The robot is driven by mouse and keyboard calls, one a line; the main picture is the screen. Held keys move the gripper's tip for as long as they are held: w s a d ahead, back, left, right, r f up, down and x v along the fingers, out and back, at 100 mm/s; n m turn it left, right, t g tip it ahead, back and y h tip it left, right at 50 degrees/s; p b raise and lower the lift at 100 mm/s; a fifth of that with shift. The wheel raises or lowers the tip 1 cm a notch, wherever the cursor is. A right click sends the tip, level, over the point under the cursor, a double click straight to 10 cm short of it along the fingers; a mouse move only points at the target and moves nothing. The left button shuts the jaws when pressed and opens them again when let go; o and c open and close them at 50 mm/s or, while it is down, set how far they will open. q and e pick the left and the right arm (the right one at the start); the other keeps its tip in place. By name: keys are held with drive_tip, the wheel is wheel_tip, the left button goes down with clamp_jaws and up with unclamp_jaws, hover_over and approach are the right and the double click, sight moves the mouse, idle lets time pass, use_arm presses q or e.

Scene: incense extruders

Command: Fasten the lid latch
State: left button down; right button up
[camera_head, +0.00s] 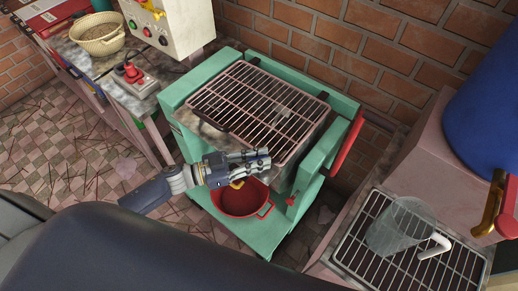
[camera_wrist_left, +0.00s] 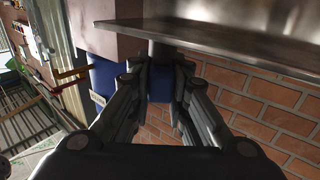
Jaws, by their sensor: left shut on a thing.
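My left gripper (camera_head: 262,158) reaches in from the left to the front of the green machine (camera_head: 265,237), over the red bowl (camera_head: 243,201). In the left wrist view the fingers (camera_wrist_left: 160,85) are closed around the lower end of a narrow grey post (camera_wrist_left: 157,50), which hangs below a flat grey plate (camera_wrist_left: 215,35). I cannot tell whether this post is part of the lid latch. A small yellow piece (camera_head: 237,184) shows just below the gripper. No lid latch can be clearly made out. My right gripper is not in view.
A wire rack (camera_head: 258,108) covers the green machine's top, with a red bar (camera_head: 347,142) at its right. A clear jug (camera_head: 400,225) lies on another rack at the right. A blue drum (camera_head: 487,118) stands behind. Brick walls close off the back.

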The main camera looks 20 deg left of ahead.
use_arm(q)
drive_tip(key=n+t+y, duration=0.1)
drive_tip(key=n+t+y+p, duration=0.1)
drive_tip(key=shift+s+d+r+t, duration=0.1)
drive_tip(key=shift+r+t, duration=0.1)
drive_tip(key=shift+t, duration=0.1)
drive_tip(key=shift+f+n+t+y+p, duration=0.1)
drive_tip(key=shift+n+t+y+p, duration=0.75)
drive_tip(key=shift+y, duration=0.25)
drive_tip(key=shift+n+t+y, duration=1.35)
drive_tip(key=shift+n+y, duration=0.4)
drive_tip(key=shift+y, duration=0.55)
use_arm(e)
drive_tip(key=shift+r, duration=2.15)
use_arm(q)
drive_tip(key=shift+p, duration=0.3)
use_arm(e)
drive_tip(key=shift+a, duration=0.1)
use_arm(q)
drive_tip(key=c, duration=1.5)
unclamp_jaws()
drive_tip(key=shift+f, duration=0.1)
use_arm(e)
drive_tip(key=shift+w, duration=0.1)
